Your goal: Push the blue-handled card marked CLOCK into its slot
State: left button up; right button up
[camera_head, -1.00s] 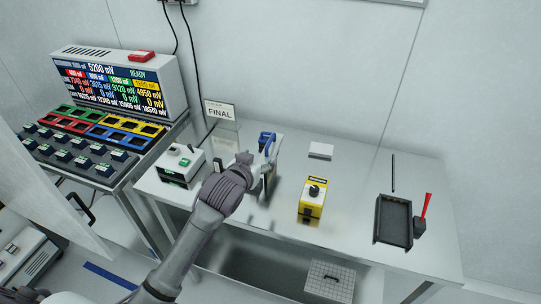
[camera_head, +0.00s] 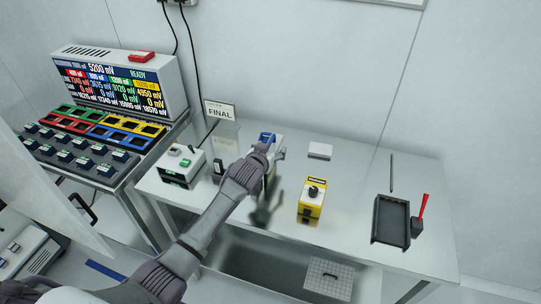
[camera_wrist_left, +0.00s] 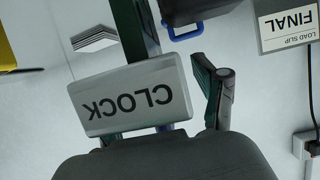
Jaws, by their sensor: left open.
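A blue handle (camera_head: 266,137) shows at the back of the bench in the head view, partly covered by my left gripper (camera_head: 274,153). In the left wrist view, a pale plate marked CLOCK (camera_wrist_left: 128,97) appears upside down, close to the camera. A dark piece with a blue handle (camera_wrist_left: 182,34) shows at the top of that view. My left gripper is open; one finger (camera_wrist_left: 217,90) shows just right of the plate, and the other is hidden. The slot is hidden, and I cannot tell whether the gripper touches the card. My right gripper is not in view.
A white box with a green button (camera_head: 181,166) stands left of my arm. A yellow box with a dial (camera_head: 312,198) and a black tray (camera_head: 392,218) are to the right. A FINAL sign (camera_head: 219,111) stands behind. The bench between yellow box and tray is clear.

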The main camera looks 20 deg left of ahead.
pick_arm(q)
jog(key=shift+c, duration=0.2)
jog(key=shift+r, duration=0.1)
grip_shut()
